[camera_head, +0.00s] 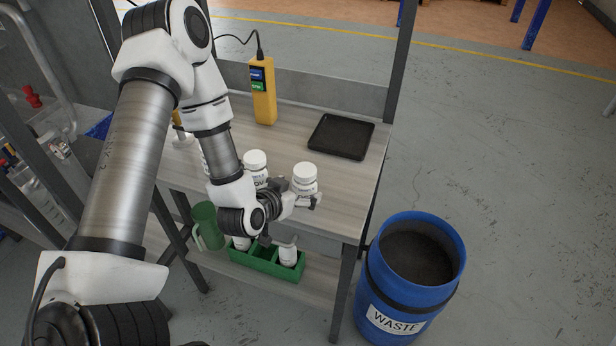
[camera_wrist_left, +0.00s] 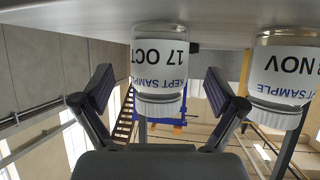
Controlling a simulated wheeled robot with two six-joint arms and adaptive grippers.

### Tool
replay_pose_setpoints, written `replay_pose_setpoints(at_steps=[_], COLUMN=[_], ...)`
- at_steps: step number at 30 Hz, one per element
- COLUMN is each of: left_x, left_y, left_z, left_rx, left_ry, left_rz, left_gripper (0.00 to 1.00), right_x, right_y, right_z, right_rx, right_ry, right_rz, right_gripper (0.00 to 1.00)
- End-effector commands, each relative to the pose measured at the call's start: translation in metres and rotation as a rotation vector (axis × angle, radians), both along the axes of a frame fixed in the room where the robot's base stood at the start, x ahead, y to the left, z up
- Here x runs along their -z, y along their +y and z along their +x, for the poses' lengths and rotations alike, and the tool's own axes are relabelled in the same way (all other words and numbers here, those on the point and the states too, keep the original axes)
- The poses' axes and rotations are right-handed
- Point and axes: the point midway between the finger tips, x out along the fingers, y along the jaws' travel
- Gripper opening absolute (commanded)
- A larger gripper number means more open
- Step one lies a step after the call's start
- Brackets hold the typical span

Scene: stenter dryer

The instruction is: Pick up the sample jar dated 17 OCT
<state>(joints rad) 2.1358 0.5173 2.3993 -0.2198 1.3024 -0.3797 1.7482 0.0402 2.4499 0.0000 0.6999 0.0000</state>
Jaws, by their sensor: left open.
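The jar dated 17 OCT (camera_wrist_left: 158,70) is a white-capped jar with a white label, upside down in the left wrist view. It shows between the two open fingers of my left gripper (camera_wrist_left: 160,96), with gaps on both sides. In the head view this appears to be the right-hand jar (camera_head: 304,175) on the bench, standing upright, with my left gripper (camera_head: 296,196) open in front of it and partly covering it. A second jar, with a NOV label (camera_wrist_left: 285,75), stands beside it; it appears to be the left one (camera_head: 256,160) in the head view.
A black tray (camera_head: 341,137) and a yellow handheld unit (camera_head: 263,100) are on the bench (camera_head: 345,190). A green crate (camera_head: 262,262) with white-capped jars and a green jug (camera_head: 207,222) are on the lower shelf. A blue waste drum (camera_head: 405,290) stands at the right.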

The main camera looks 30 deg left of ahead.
Motion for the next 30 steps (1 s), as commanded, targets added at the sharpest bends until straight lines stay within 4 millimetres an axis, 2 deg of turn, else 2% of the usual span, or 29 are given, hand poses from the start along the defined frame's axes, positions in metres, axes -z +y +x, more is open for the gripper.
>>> replay_pose_setpoints(at_steps=[2, 6, 12, 13, 17, 18, 19, 20, 30], left_x=[0.004, 0.016, 0.018, 0.018, 0.017, 0.018, 0.018, 0.018, 0.016], left_y=[-0.002, -0.001, 0.000, 0.000, 0.000, 0.000, 0.000, 0.000, 0.000], left_z=[0.014, 0.031, 0.033, 0.033, 0.033, 0.033, 0.033, 0.033, 0.033], left_rx=[0.005, 0.002, 0.000, 0.000, 0.000, 0.000, 0.000, 0.001, 0.000], left_ry=[0.002, 0.003, 0.003, 0.003, 0.003, 0.003, 0.004, 0.004, 0.004], left_rz=[0.005, 0.002, -0.001, -0.001, -0.001, -0.001, -0.002, -0.001, 0.000], left_gripper=[0.95, 0.95, 0.95, 0.92, 0.46, 0.31, 0.21, 0.16, 0.16], right_x=[-0.008, -0.010, -0.009, -0.009, -0.009, -0.009, -0.009, -0.009, -0.009], right_y=[0.000, 0.000, 0.000, 0.000, 0.000, 0.000, 0.000, 0.000, 0.000], right_z=[0.001, 0.001, 0.001, 0.001, 0.001, 0.001, 0.001, 0.001, 0.001], right_rx=[0.000, 0.000, 0.000, 0.000, 0.000, 0.000, 0.000, 0.000, 0.000], right_ry=[-0.001, -0.002, -0.002, -0.002, -0.002, -0.002, -0.002, -0.002, -0.002], right_rz=[0.000, 0.000, 0.000, 0.000, 0.000, 0.000, 0.000, 0.000, 0.000], right_gripper=[0.40, 0.40, 0.40, 0.40, 0.40, 0.40, 0.40, 0.40, 0.40])
